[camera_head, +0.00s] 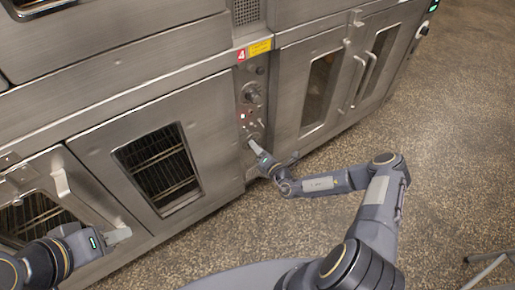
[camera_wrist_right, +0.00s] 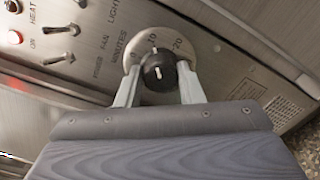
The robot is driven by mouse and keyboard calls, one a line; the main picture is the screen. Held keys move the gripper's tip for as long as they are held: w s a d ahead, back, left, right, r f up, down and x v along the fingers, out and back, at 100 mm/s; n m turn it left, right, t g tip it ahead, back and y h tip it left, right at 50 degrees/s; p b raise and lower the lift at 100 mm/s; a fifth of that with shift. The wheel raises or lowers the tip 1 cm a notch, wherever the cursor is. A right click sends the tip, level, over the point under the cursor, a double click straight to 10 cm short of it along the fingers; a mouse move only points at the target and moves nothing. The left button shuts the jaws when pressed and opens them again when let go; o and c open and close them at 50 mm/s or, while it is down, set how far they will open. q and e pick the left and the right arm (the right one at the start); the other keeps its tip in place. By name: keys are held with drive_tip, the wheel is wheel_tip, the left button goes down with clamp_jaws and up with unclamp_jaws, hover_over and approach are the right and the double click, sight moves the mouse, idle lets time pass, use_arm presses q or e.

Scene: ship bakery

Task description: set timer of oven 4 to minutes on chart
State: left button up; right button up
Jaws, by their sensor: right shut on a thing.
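The timer knob (camera_wrist_right: 155,77) is black with a white mark and sits on a round silver dial (camera_wrist_right: 133,54) lettered MINUTES, with 10 and 20 readable. The white mark points roughly up, near the 10. My right gripper (camera_wrist_right: 158,74) has a finger on each side of the knob and is shut on it. In the head view my right gripper (camera_head: 252,146) is at the low end of the control panel (camera_head: 245,100), under the red 4 label (camera_head: 241,56); it hides the knob there. My left gripper (camera_head: 119,236) is near the lower left door; its finger gap is unclear. No chart is visible.
Toggle switches (camera_wrist_right: 58,58) and a red lamp (camera_wrist_right: 14,38) sit beside the dial. Oven doors with windows (camera_head: 160,165) flank the panel, and door handles (camera_head: 366,78) stick out on the right.

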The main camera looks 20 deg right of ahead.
drive_tip(key=o, duration=1)
drive_tip(key=p+v, duration=0.1)
drive_tip(key=v, duration=0.7)
drive_tip(key=shift+p, duration=0.3)
